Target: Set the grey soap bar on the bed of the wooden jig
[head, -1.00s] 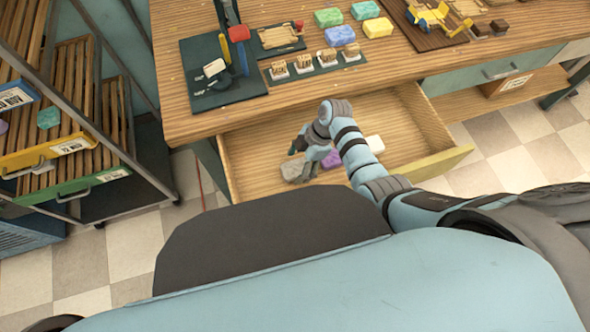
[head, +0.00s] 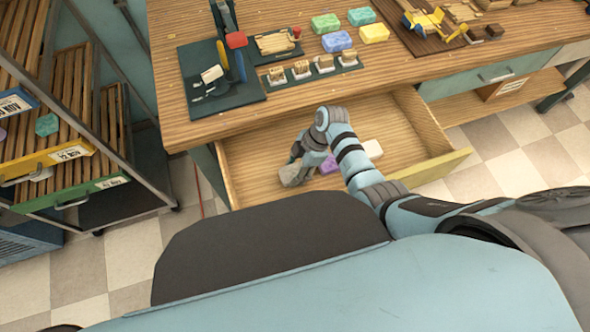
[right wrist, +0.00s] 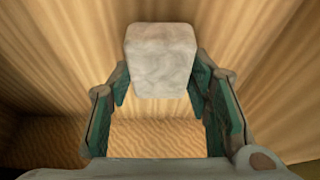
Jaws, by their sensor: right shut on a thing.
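The grey soap bar (head: 293,175) is at the left end of the open drawer in the head view. My right gripper (head: 302,160) is shut on it there. In the right wrist view the pale grey bar (right wrist: 160,50) sits between the two green-padded fingers of the right gripper (right wrist: 160,80). I cannot tell whether the bar is clear of the drawer floor. A wooden jig (head: 276,43) with a red knob appears to lie on a dark mat on the bench top; its bed is small in view. My left gripper is not in view.
The open drawer (head: 410,122) also holds a purple bar (head: 329,165), partly hidden by my arm, and a white bar (head: 373,149). Green, teal, blue and yellow bars, a row of stamps (head: 312,68) and a tool stand (head: 215,85) occupy the bench. A slatted rack (head: 65,160) stands left.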

